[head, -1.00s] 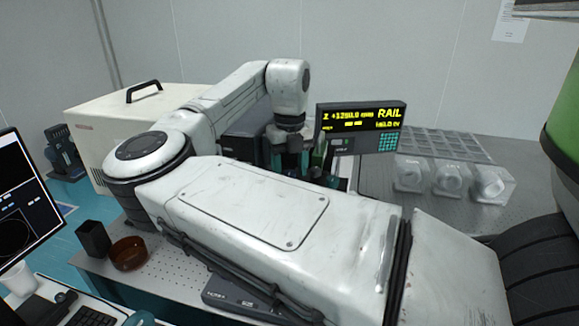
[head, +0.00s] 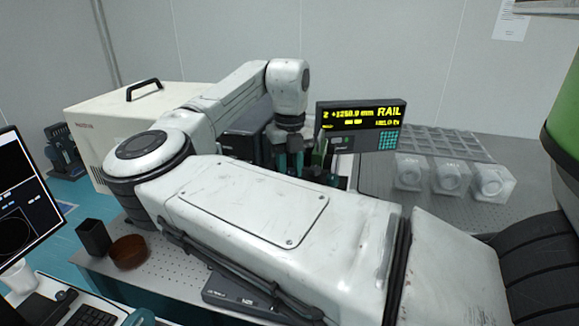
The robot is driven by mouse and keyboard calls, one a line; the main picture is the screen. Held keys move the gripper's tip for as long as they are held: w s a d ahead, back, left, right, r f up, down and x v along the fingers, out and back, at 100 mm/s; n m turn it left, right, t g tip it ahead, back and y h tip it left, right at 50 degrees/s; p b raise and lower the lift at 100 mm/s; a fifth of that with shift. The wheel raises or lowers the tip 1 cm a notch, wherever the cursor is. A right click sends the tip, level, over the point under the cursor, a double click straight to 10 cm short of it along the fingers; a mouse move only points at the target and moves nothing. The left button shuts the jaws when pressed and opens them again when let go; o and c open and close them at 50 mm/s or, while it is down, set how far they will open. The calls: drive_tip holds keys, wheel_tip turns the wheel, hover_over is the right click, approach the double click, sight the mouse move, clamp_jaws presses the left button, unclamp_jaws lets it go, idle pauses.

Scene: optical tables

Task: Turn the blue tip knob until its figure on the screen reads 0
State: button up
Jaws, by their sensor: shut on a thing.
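My gripper (head: 290,170) is past the bend of my arm, pointing down, with its teal fingers partly in view. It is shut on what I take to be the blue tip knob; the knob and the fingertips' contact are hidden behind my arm. A dark readout box (head: 361,127) right of the gripper shows yellow text, "Z +1250.0 mm" and "RAIL", with smaller unclear figures below. A black monitor (head: 22,200) at the left edge shows a circle outline and small figures that I cannot read. I cannot tell which figure belongs to the tip knob.
A cream case (head: 120,125) with a black handle stands behind my arm. A black cup (head: 94,238) and a brown bowl (head: 129,252) sit left on the perforated table. Several clear blocks (head: 451,178) stand right, before a grey compartment tray (head: 440,146). My arm crosses the middle.

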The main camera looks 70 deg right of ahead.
drive_tip(key=shift+r+n+p, duration=0.1)
drive_tip(key=shift+n+p, duration=0.25)
drive_tip(key=shift+n, duration=0.05)
drive_tip(key=n+p, duration=0.2)
drive_tip(key=shift+r+n, duration=0.1)
drive_tip(key=shift+n, duration=0.2)
drive_tip(key=n+p, duration=0.3)
drive_tip(key=n, duration=0.2)
drive_tip(key=shift+n+p, duration=0.3)
drive_tip(key=shift+p, duration=0.05)
drive_tip(key=n+p, duration=0.1)
drive_tip(key=n, duration=0.2)
drive_tip(key=shift+a, duration=0.1)
drive_tip(key=shift+n+p, duration=0.4)
drive_tip(key=shift+n, duration=2.1)
drive_tip(key=o, duration=1.1)
drive_tip(key=shift+f, duration=0.2)
drive_tip(key=shift+c, duration=0.2)
